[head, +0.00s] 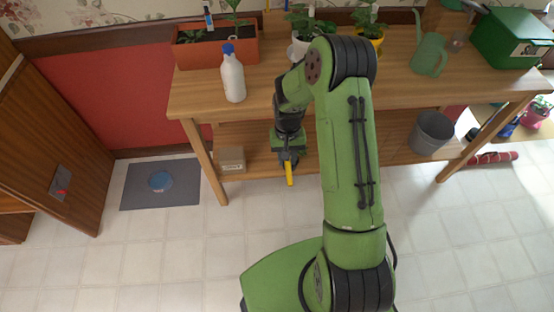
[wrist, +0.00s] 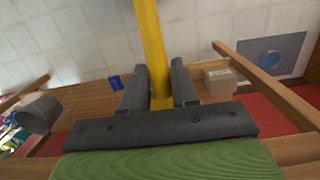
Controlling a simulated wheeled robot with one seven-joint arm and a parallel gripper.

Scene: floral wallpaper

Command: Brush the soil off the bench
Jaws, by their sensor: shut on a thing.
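The wooden bench (head: 270,92) runs across the back in the head view, with pots on top. I cannot make out soil on its visible top, and my arm hides part of it. My gripper (head: 288,157) is in front of the bench, below its top. It is shut on a yellow handle (head: 290,174), probably the brush's, which points down in the head view. In the wrist view the handle (wrist: 151,45) stands between the two dark fingers; no bristles show.
A planter (head: 216,52), a green watering can (head: 429,55) and a green bin (head: 511,40) are on top. A bucket (head: 431,132) and a box (head: 230,158) sit on the lower shelf.

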